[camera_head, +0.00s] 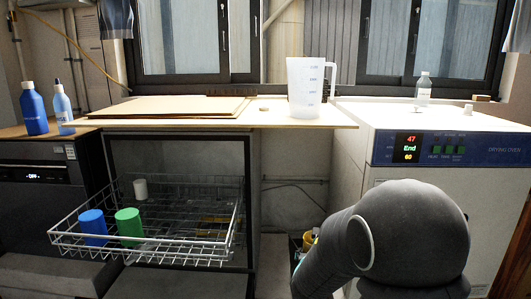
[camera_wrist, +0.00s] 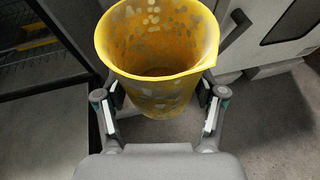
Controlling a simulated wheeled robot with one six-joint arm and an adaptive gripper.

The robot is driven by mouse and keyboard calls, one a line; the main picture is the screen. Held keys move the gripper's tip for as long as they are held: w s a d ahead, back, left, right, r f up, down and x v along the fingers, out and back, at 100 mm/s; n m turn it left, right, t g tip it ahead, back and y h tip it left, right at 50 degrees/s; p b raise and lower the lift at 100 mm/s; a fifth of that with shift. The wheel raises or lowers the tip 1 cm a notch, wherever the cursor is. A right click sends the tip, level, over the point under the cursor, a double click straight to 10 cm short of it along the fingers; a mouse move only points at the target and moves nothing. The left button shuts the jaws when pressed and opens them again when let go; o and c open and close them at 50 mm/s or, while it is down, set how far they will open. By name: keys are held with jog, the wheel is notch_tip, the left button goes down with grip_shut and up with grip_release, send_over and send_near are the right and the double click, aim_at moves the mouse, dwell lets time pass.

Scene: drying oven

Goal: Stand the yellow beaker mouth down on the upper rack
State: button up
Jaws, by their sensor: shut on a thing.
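The yellow beaker (camera_wrist: 160,92) fills the middle of the wrist view. It is translucent and speckled, with its open mouth and spout facing up toward the camera. My gripper (camera_wrist: 160,100) is shut on it, one finger on each side of its wall. In the head view my arm hides the gripper, and I cannot make out the held beaker there. The upper wire rack (camera_head: 140,251) is pulled out of the open cabinet at left. On it a blue beaker (camera_head: 92,227) and a green beaker (camera_head: 129,226) stand mouth down. A white beaker (camera_head: 140,189) stands farther back.
A counter (camera_head: 345,121) above the cabinet holds a clear jug (camera_head: 306,85) and flat boards (camera_head: 170,107). The drying oven (camera_head: 450,185) stands at right. Blue bottles (camera_head: 33,110) stand at far left. The right part of the upper rack looks free.

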jog(key=w+a+r+n+y, duration=0.1)
jog(key=w+a+r, duration=0.1)
jog(key=r, duration=0.5)
jog(key=w+a+r+n+y, duration=0.2)
jog(key=w+r, duration=0.2)
jog(key=r, duration=0.3)
jog(key=w+a+r+n+y, duration=0.1)
jog(key=w+a+r+y, duration=0.1)
jog(key=r, duration=0.4)
jog(key=shift+w+a+r+b, duration=0.4)
jog(key=shift+w+a+b, duration=0.05)
jog(key=shift+a, duration=0.05)
